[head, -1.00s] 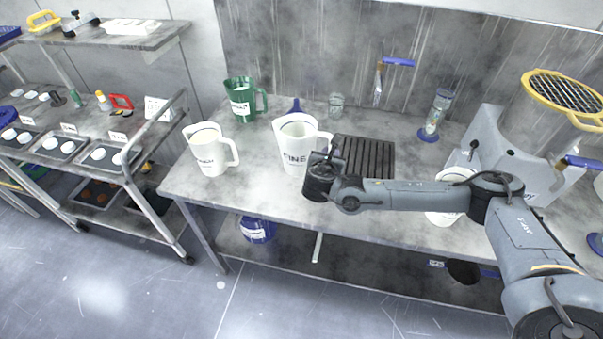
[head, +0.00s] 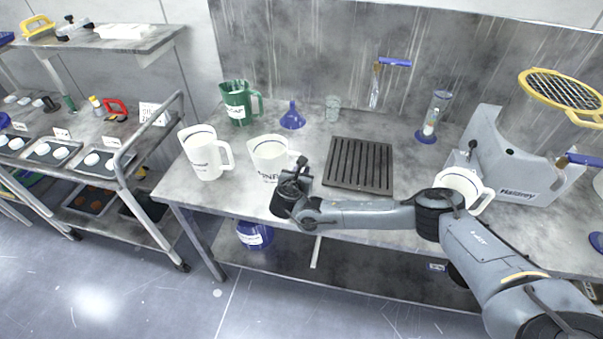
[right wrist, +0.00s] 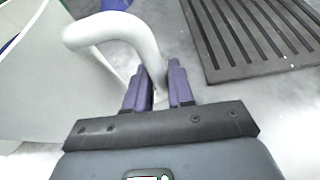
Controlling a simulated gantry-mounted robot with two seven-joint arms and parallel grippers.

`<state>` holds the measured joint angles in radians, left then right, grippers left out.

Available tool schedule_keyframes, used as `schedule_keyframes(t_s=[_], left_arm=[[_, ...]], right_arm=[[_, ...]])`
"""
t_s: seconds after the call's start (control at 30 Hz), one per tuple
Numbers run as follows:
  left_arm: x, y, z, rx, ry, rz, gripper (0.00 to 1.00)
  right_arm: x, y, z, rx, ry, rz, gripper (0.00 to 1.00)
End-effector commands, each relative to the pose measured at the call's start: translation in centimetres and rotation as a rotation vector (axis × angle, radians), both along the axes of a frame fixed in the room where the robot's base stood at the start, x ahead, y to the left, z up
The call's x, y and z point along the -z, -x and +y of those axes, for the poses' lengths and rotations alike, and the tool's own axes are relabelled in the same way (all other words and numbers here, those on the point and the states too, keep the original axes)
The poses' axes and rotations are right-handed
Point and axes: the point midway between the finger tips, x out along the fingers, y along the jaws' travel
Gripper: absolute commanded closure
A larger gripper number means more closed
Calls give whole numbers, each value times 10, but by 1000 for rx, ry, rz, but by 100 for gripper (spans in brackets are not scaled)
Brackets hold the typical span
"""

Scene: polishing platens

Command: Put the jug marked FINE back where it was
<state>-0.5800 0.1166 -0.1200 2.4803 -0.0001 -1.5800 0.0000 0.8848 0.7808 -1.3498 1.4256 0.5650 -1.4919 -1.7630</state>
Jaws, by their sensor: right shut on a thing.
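The white jug marked FINE (head: 268,160) stands at the left part of the grey bench, its label partly legible. My right gripper (head: 301,173) is at the jug's right side. In the right wrist view, my gripper's two purple fingers (right wrist: 160,90) are shut on the lower part of the jug's white handle (right wrist: 118,30). The jug body (right wrist: 50,80) fills the left of that view. Whether its base touches the bench is unclear. My left gripper is not in view.
Another white jug (head: 204,158) is close on the left, with a green jug (head: 237,108) behind. A blue funnel (head: 292,119) and a glass beaker (head: 333,106) stand at the back. A black slatted rack (head: 358,164) lies to the right, with a third white jug (head: 458,183) beyond.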

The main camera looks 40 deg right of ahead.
Motion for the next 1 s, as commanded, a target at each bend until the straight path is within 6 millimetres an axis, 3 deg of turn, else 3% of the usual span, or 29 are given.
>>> schedule_keyframes(t_s=[0.2,0.23,0.4,0.77,1.0], left_arm=[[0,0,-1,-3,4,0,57],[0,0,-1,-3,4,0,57],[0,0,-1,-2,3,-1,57],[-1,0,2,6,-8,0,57],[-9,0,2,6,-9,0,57]], right_arm=[[0,0,0,0,0,0,100],[1,0,0,0,1,2,74],[1,0,0,1,1,1,52],[-2,2,3,-2,0,-1,52],[-16,17,26,-4,1,0,52]])
